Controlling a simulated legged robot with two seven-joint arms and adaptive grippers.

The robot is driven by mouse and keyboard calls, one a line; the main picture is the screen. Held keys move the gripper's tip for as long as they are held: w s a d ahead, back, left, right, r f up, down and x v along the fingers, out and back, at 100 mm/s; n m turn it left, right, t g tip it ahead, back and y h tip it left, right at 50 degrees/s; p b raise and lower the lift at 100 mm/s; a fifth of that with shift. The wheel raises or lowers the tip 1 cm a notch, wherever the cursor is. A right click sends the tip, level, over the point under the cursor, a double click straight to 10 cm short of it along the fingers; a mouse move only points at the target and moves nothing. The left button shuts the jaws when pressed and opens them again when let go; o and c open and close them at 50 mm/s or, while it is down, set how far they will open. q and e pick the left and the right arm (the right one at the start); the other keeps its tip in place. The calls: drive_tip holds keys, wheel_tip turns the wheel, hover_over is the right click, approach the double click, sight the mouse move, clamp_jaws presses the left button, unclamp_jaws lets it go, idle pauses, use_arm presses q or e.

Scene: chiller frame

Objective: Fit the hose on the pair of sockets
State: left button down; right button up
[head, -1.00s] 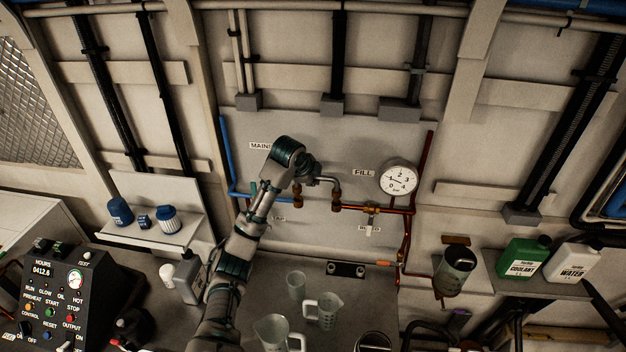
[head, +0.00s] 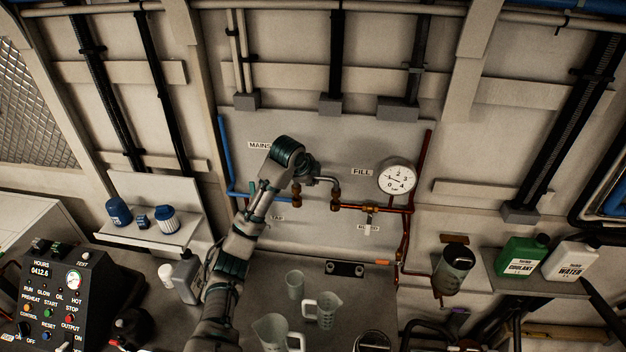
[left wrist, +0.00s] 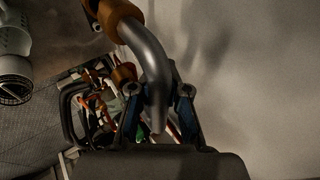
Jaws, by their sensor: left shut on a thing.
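The hose (head: 327,181) is a short, bent grey metal-looking piece by the wall panel. It also shows in the left wrist view (left wrist: 148,55), curving down between the fingers. My left gripper (left wrist: 159,95) is shut on the hose; in the head view it (head: 309,170) is partly hidden by its own wrist. The pair of sockets are brass fittings on the panel pipes, the left socket (head: 296,198) and the right socket (head: 335,203). The hose's right end meets the top of the right socket; whether it is seated I cannot tell. Its other end is hidden at the gripper.
A pressure gauge (head: 397,179) sits right of the sockets. A copper pipe (head: 365,208) with a valve runs from the right socket. Clear jugs (head: 322,311) stand on the bench below. A grey bottle (head: 187,277) stands close to my left arm. The upper panel is clear.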

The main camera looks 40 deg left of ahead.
use_arm(q)
drive_tip(key=shift+f, duration=0.4)
drive_tip(key=shift+f, duration=0.3)
drive_tip(key=shift+f, duration=0.65)
drive_tip(key=c, duration=1.1)
unclamp_jaws()
drive_tip(key=shift+o, duration=0.2)
drive_tip(key=v, duration=1.1)
drive_tip(key=shift+s+r, duration=0.25)
drive_tip(key=shift+s, duration=0.05)
drive_tip(key=shift+a, duration=0.1)
